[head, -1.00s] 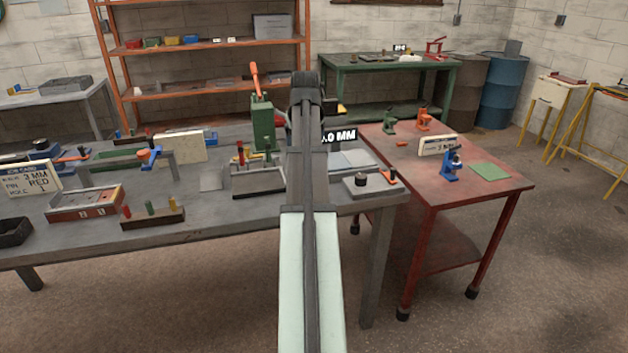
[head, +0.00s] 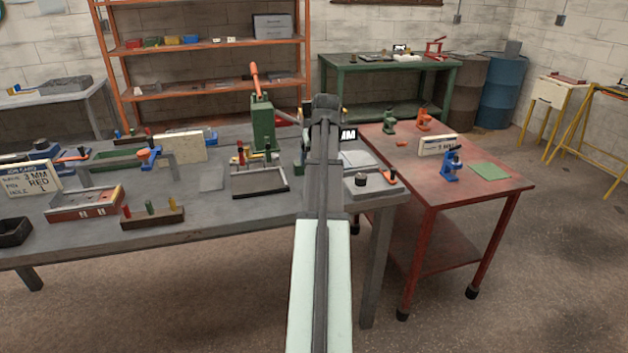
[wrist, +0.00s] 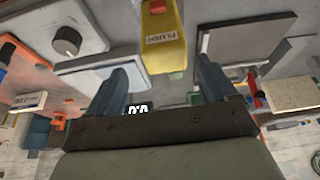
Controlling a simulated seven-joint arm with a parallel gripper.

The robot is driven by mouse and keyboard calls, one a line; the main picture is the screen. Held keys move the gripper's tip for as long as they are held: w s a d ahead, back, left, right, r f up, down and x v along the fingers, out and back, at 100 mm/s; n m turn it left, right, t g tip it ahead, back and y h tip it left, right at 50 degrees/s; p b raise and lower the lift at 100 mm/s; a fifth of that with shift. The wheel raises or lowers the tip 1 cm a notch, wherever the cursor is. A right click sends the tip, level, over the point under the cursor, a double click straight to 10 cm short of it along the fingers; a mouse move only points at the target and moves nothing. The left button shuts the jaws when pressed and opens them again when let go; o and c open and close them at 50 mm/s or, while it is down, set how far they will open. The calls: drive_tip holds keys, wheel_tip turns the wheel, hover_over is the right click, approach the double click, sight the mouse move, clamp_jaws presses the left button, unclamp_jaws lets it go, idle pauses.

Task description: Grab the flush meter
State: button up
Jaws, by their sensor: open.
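The flush meter (wrist: 164,40) is a yellow block with a "FLUSH" label and a red patch, at the top middle of the wrist view. My gripper (wrist: 164,66) is open, with one blue-grey finger on each side of that block's line and its near end between or just beyond the tips. I see a gap on both sides and no clear contact. In the head view my arm hides the gripper and the meter.
A block with a dark knob (head: 361,181) sits at the grey bench's right end. A green press (head: 263,124) and a pin tray (head: 259,181) stand left of my arm.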

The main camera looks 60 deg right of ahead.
drive_tip(key=shift+a+x, duration=0.2)
drive_tip(key=shift+x, duration=1.25)
drive_tip(key=shift+a+x, duration=0.25)
drive_tip(key=shift+x, duration=1.2)
drive_tip(key=shift+w+f, duration=0.1)
drive_tip(key=shift+c, duration=0.2)
drive_tip(key=c, duration=1.1)
